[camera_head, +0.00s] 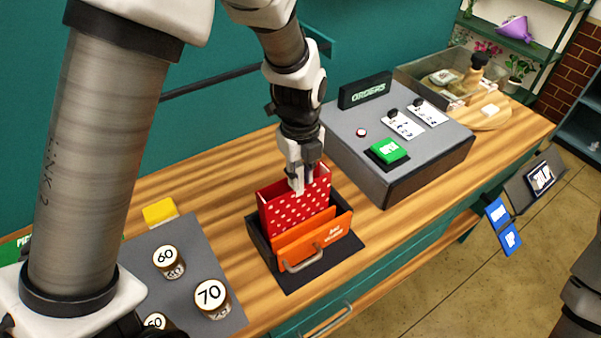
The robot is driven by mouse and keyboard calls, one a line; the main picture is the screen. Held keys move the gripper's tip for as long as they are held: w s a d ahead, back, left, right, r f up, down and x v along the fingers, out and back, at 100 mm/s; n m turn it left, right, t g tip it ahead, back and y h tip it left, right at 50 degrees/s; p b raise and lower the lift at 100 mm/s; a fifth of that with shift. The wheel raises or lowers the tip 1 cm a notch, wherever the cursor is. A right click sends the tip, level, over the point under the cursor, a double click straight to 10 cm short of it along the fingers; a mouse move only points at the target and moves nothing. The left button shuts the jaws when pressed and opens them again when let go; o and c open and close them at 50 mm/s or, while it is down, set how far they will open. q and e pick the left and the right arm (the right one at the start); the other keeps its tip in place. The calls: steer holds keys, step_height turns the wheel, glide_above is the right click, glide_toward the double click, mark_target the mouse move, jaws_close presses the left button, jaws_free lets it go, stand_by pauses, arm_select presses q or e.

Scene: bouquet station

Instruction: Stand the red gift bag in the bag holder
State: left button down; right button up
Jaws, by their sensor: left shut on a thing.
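The red gift bag (285,216) with white dots is upright, its lower part hidden behind orange panels. My left gripper (300,188) points down and is shut on the bag's upper edge. The bag holder (312,244) has orange front panels with a handle and white lettering, and dark sides on a black base mat. The bag is between the holder's sides, behind the orange panels. I cannot tell whether its bottom touches the holder's floor. My right gripper is out of view.
A grey orders console (430,165) with a green button stands to the right of the holder. A grey mat (200,250) with numbered jars and a yellow block (160,212) lie to the left. Bare wooden counter (385,235) shows between holder and console.

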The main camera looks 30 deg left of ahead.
arm_select(q)
steer(key=c, duration=0.9)
jaws_free()
steer(key=shift+c, duration=0.2)
step_height(320, 180, up, 12)
